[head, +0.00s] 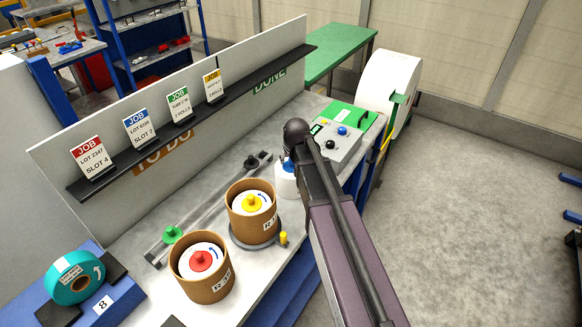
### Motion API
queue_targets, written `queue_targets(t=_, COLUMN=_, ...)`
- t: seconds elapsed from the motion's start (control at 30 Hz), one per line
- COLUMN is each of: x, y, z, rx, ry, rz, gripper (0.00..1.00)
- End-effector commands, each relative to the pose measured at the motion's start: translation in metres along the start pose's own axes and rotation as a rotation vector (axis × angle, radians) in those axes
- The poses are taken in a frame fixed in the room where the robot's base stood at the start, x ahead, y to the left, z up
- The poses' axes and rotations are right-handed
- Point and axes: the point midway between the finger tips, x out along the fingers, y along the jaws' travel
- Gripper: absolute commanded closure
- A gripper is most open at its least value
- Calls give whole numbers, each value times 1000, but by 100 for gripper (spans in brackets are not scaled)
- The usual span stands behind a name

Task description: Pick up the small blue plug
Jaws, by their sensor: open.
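A small blue plug (288,165) shows at the top of a white roll (286,182), just left of my arm near the middle of the view. My arm covers the right part of the roll. My gripper (296,140) is at the dark far end of the arm, above and close to the blue plug. It is open. Its fingertips are mostly hidden, so I cannot tell whether they touch the plug. A green plug (172,234) and a dark plug (251,161) stand along a grey rail (205,210) on the bench.
Two brown tubs hold white rolls with a red plug (201,261) and a yellow plug (251,203). A small yellow peg (283,239) stands beside them. A control box (335,145) with a blue knob is right of my arm. A board with job cards (90,158) runs behind.

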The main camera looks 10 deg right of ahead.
Motion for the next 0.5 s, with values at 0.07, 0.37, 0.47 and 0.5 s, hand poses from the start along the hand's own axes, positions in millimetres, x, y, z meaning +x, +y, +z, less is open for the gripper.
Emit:
queue_targets(t=0.07, x=0, y=0, z=0, rx=0, ry=0, rz=0, gripper=27)
queue_targets(t=0.37, x=0, y=0, z=0, rx=0, ry=0, rz=0, gripper=71)
queue_targets(t=0.47, x=0, y=0, z=0, rx=0, ry=0, rz=0, gripper=97)
queue_targets(t=0.5, x=0, y=0, z=0, rx=0, ry=0, rz=0, gripper=97)
